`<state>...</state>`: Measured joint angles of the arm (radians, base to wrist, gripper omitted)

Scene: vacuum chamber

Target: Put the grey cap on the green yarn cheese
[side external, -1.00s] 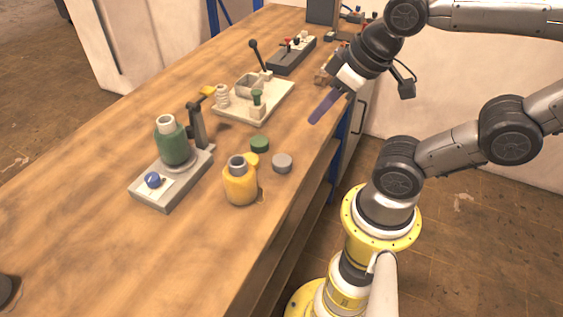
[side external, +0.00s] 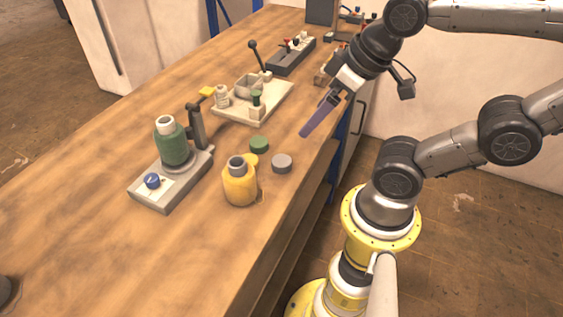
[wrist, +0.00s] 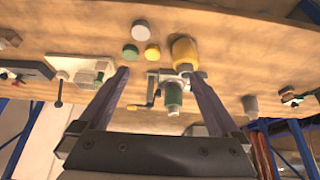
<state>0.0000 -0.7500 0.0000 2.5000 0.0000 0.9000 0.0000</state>
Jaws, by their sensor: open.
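The grey cap (side external: 282,163) lies flat on the bench near its right edge; it also shows at the top of the wrist view (wrist: 141,30). The green yarn cheese (side external: 172,145) stands upright on a grey stand at the left, its pale tube end bare on top; the wrist view shows it between my fingers in the picture (wrist: 173,98). My gripper (side external: 306,132) is open and empty, above the bench's right edge and up and to the right of the grey cap in the side view. Its two purple fingers (wrist: 158,74) show spread apart in the wrist view.
A yellow yarn cheese (side external: 240,185) stands left of the grey cap. A green cap (side external: 260,144) and a partly hidden yellow cap (side external: 251,160) lie close by. A dark post (side external: 196,125) rises beside the green cheese. A pale fixture (side external: 270,100) stands behind.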

